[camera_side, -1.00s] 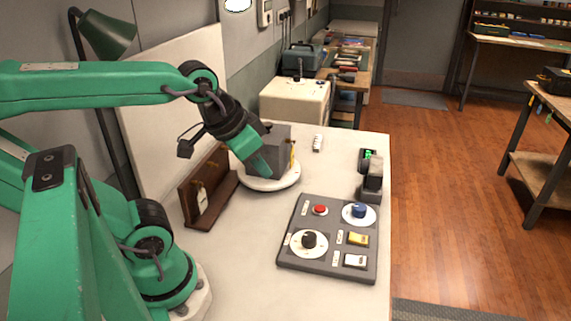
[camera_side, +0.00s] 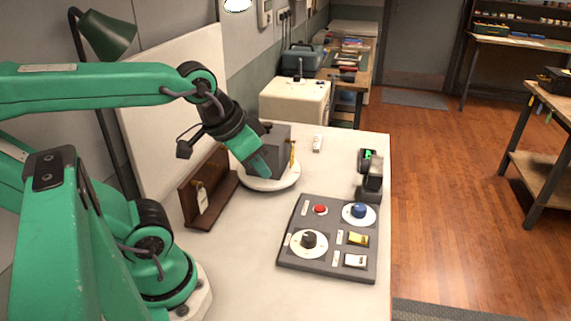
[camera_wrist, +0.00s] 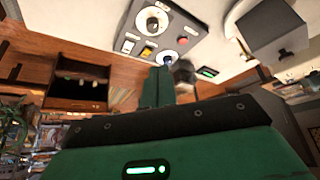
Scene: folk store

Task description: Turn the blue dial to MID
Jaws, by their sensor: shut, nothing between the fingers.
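The blue dial (camera_side: 359,210) sits on a white round plate at the upper right of the dark control panel (camera_side: 327,272). In the wrist view the blue dial (camera_wrist: 168,60) shows small, just past the fingertips, and is partly hidden by them. The dial's pointer and the MID mark are too small to read. My gripper (camera_side: 262,172) is shut and empty. It is beside the grey box on the round white base, well to the left of the panel and above the table. In the wrist view my gripper (camera_wrist: 158,72) shows its green fingers together.
The panel also carries a red button (camera_side: 320,209), a black dial (camera_side: 308,240), a yellow switch (camera_side: 358,239) and a white switch (camera_side: 355,261). A grey box (camera_side: 282,148) stands near my gripper. A small black device (camera_side: 371,180) stands behind the panel.

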